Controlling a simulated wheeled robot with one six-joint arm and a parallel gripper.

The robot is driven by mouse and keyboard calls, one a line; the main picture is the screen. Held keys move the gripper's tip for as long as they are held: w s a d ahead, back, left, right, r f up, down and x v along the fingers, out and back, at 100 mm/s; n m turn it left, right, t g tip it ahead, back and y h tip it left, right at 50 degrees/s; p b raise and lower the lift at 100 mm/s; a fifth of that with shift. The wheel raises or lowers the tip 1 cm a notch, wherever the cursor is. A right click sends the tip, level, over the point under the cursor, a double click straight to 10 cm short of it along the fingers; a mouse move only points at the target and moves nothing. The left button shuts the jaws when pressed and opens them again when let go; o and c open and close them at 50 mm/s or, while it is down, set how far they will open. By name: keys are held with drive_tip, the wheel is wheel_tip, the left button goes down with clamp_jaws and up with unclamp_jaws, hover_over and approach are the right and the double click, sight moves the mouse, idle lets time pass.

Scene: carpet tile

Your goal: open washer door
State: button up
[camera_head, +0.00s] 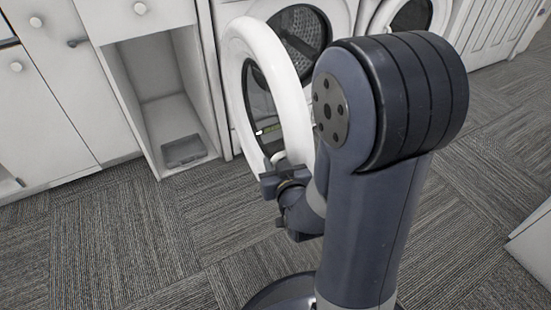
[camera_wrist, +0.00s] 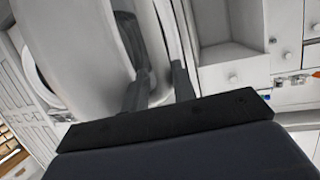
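The washer door (camera_head: 290,75) is a white ring with dark glass in its middle. In the head view it stands swung out from the front of the washer (camera_head: 340,12), and the dark drum opening (camera_head: 300,38) shows behind it. My gripper (camera_head: 270,170) is at the door's lower edge, partly hidden by my arm. In the wrist view my gripper's two dark fingers (camera_wrist: 160,80) are apart, with the door's white surface (camera_wrist: 85,50) close in front of them. Whether they touch it I cannot tell.
White cabinets (camera_head: 50,90) and an open cubby (camera_head: 165,100) with a grey item on its floor stand left of the washer. A second machine (camera_head: 410,15) is to the right. A white piece (camera_head: 535,245) stands at the right edge. Carpet in front is clear.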

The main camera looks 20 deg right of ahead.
drive_tip(key=r+t, duration=0.1)
drive_tip(key=r, duration=0.1)
drive_tip(key=w+r+t, duration=0.1)
drive_tip(key=r, duration=0.2)
drive_tip(key=r+t, duration=0.1)
drive_tip(key=r, duration=0.1)
drive_tip(key=shift+w+r, duration=0.15)
drive_tip(key=shift+w, duration=0.05)
drive_tip(key=f+g, duration=0.1)
drive_tip(key=f, duration=0.1)
drive_tip(key=s+f+g, duration=0.1)
drive_tip(key=f, duration=0.3)
drive_tip(key=shift+s+g, duration=0.25)
drive_tip(key=shift+g, duration=0.15)
drive_tip(key=s+a+f, duration=0.1)
drive_tip(key=s+a, duration=0.7)
drive_tip(key=s, duration=0.1)
drive_tip(key=shift+s+a+b, duration=0.15)
drive_tip(key=shift+a+b, duration=0.15)
